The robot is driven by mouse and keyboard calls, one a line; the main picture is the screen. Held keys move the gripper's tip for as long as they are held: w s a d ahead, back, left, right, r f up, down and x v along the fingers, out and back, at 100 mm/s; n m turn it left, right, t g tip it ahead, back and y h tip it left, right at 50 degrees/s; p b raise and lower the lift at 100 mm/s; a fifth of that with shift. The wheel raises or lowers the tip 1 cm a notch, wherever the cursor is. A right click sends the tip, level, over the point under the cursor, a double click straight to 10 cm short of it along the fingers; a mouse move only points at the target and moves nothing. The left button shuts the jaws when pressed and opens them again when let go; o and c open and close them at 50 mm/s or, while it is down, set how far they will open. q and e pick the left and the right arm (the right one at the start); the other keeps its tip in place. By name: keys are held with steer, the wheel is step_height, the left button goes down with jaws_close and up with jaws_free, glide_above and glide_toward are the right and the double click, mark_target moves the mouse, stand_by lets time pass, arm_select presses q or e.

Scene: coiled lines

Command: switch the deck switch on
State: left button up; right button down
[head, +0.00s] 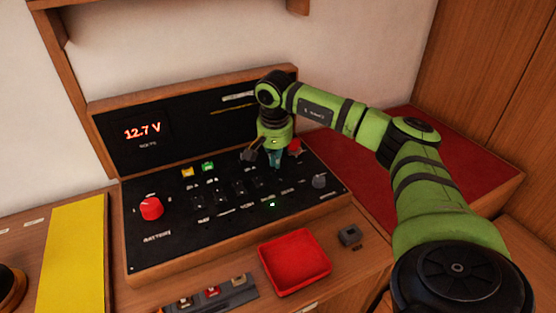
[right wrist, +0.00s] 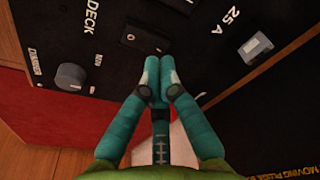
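The black control panel (head: 165,235) sits in a wooden case on the bench. In the right wrist view, a black rocker switch (right wrist: 143,33) sits beside the word DECK. My right gripper (head: 275,166) points down at the panel in the head view. In the right wrist view its teal fingers (right wrist: 160,72) are drawn together with nothing seen between them. Their tips overlap the near edge of the switch; I cannot tell whether they touch it. In the head view the gripper and blur make the deck switch hard to pick out. My left gripper is not in view.
A grey knob (head: 319,181) is right of the gripper, a red knob (head: 294,147) is just behind it, and another red knob (head: 151,208) is at left. A red tray (head: 295,262) and small grey block (head: 349,235) lie in front. A yellow strip (head: 75,255) lies left.

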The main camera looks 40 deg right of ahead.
mark_target(276, 172)
steer(key=shift+s+f+b, duration=0.1)
steer(key=shift+f+b, duration=0.65)
steer(key=shift+f, duration=0.5)
stand_by(0.4)
steer(key=shift+r, duration=0.1)
steer(key=shift+r+p, duration=0.9)
steer(key=shift+p, duration=0.05)
steer(key=shift+r+p, duration=2)
steer(key=shift+r, duration=0.55)
steer(key=shift+r, duration=0.1)
